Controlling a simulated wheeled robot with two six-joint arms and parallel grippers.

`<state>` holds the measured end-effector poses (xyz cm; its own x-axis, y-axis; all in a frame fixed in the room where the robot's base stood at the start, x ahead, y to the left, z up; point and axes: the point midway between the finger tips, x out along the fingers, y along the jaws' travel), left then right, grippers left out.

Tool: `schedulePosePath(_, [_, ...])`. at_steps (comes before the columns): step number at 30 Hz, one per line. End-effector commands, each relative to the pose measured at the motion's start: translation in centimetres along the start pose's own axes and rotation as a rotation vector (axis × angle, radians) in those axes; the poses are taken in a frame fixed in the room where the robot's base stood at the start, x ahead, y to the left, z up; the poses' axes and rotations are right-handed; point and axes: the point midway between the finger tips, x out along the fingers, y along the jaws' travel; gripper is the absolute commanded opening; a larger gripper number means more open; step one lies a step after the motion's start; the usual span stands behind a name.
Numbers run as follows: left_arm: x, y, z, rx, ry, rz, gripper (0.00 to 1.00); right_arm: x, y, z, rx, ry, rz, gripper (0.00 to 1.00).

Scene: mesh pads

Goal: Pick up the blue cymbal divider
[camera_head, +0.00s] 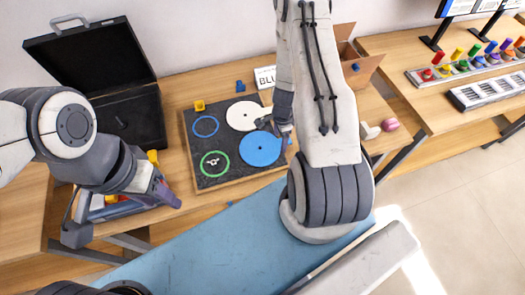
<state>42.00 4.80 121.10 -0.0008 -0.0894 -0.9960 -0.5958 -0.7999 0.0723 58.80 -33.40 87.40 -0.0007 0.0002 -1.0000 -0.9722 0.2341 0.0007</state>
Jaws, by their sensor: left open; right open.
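The blue disc (260,150), which looks like the blue cymbal divider, lies flat at the lower right of a dark mesh board (233,178) on the wooden desk. My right gripper (276,124) is open and empty just above the disc's upper right edge; the arm hides part of that side, and I cannot tell whether it touches. A white disc (242,114) lies above it, with a blue ring (206,126) and a green ring (214,164) to the left. My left gripper (122,210) is open at the desk's front left, away from the board.
An open black case (125,115) stands at the back left. A bin with coloured things (110,212) is under my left gripper. A pink object (390,124) lies to the right.

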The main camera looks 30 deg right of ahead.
Motion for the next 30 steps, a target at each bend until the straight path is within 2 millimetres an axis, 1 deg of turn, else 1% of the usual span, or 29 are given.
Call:
schedulePosePath(16, [0.3, -0.02, 0.01, 0.0, 0.0, 0.0, 0.5, 0.31, -0.02, 0.0, 0.0, 0.0, 0.0, 0.79])
schedulePosePath(17, [0.25, -0.02, 0.0, 0.0, 0.0, 0.0, 0.5, 0.25, -0.02, 0.01, -0.001, 0.0, 0.0, 0.71])
schedulePosePath(18, [0.22, -0.02, 0.0, 0.0, 0.0, 0.0, 0.5, 0.22, -0.01, 0.01, -0.001, 0.0, 0.0, 0.56])
schedulePosePath(20, [0.22, -0.02, 0.0, 0.0, 0.0, 0.0, 0.5, 0.23, -0.01, 0.01, 0.0, 0.0, 0.0, 0.33])
schedulePosePath(21, [0.22, -0.02, 0.0, 0.0, 0.0, 0.0, 0.5, 0.24, -0.01, 0.01, 0.0, 0.0, 0.0, 0.18])
schedulePosePath(22, [0.22, -0.02, 0.0, 0.0, 0.0, 0.0, 0.5, 0.24, 0.0, 0.01, 0.0, 0.0, 0.0, 0.06])
schedulePosePath(23, [0.22, -0.02, 0.0, 0.0, 0.0, 0.0, 0.5, 0.24, -0.01, 0.01, 0.0, 0.0, 0.0, 0.0])
schedulePosePath(30, [0.22, -0.02, 0.0, 0.0, 0.0, 0.0, 0.5, 0.24, -0.01, 0.01, -0.001, 0.0, 0.0, 0.0])
